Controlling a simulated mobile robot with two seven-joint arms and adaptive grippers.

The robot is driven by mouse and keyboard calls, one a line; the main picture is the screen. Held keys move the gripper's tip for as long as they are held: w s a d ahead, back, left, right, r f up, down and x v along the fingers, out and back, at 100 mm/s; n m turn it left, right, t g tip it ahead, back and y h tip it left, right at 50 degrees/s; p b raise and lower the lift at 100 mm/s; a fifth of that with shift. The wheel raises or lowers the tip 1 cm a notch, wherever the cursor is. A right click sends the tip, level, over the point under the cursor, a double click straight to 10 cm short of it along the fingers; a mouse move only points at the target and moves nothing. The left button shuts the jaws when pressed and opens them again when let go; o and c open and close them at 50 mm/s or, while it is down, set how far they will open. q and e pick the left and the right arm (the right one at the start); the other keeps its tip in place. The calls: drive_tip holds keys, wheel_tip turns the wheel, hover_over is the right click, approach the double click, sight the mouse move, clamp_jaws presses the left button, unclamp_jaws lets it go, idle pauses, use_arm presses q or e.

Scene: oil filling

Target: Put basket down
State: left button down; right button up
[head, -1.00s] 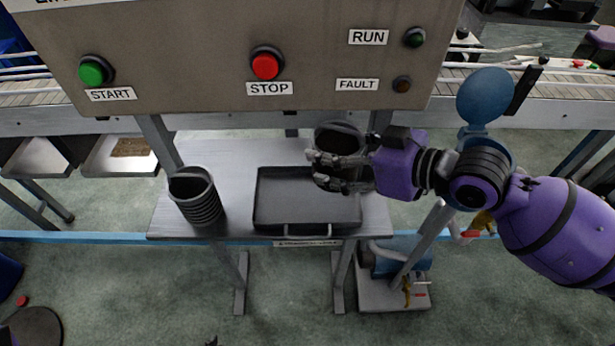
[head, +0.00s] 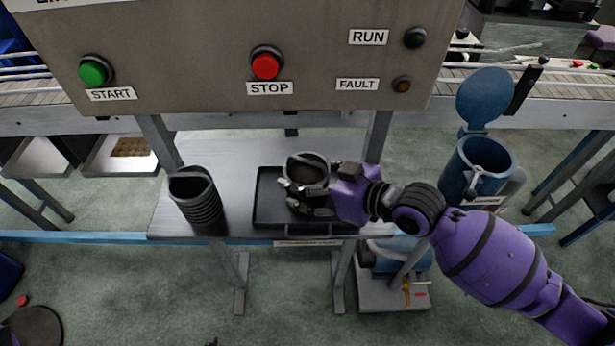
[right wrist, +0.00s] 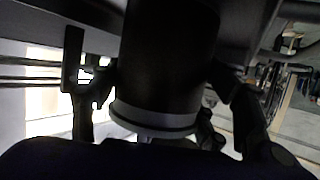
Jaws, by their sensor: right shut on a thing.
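The basket (head: 307,165) is a dark round cup shape, and it also shows large in the right wrist view (right wrist: 168,60). My right gripper (head: 308,195) is shut around it, with fingers on both sides in the right wrist view (right wrist: 160,100). The basket is over the black tray (head: 268,212) on the metal table; I cannot tell whether its bottom touches the tray. My left gripper is not in view.
A stack of dark baskets (head: 198,198) stands on the table (head: 235,152) left of the tray. The control panel (head: 200,60) hangs above the back. A blue open-lidded container (head: 476,165) stands to the right.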

drive_tip(key=o, duration=1.4)
drive_tip(key=shift+d+r, duration=0.1)
drive_tip(key=shift+b+v, duration=0.3)
drive_tip(key=shift+v, duration=5.6)
